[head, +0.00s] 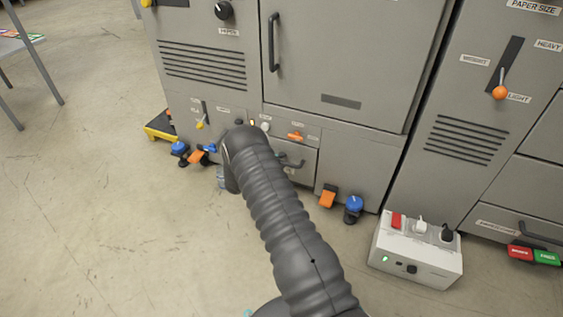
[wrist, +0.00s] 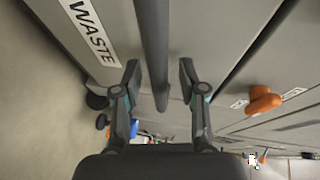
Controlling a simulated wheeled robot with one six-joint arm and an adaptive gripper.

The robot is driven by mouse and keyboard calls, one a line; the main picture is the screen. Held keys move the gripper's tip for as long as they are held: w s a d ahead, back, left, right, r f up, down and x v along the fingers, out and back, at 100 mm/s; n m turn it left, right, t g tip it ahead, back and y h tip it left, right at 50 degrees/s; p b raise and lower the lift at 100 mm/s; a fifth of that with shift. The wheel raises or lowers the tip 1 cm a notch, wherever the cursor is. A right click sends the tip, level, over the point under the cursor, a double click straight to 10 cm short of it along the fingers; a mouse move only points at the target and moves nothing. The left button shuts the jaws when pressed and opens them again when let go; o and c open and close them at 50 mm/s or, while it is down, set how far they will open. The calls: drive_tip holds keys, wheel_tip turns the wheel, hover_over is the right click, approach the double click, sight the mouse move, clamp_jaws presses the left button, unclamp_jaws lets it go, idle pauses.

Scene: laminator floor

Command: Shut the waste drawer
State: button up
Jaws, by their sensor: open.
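The waste drawer (head: 302,165) is low in the grey machine in the head view, partly hidden behind my arm. Its front, with a "WASTE" label (wrist: 92,32), fills the upper left of the wrist view. Its dark bar handle (wrist: 153,45) runs down between the two fingers of my gripper (wrist: 160,80). The fingers are open, one on each side of the handle, with a gap on both sides. In the head view my gripper is mostly hidden behind my arm. I cannot tell how far out the drawer stands.
An orange knob (wrist: 263,99) sits right of the fingers in the wrist view. In the head view, orange and blue feet (head: 328,196) stand below the machine, and a white switch box (head: 415,255) is on the floor at right.

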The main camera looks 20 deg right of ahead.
drive_tip(key=v, duration=1.1)
drive_tip(key=shift+a, duration=0.25)
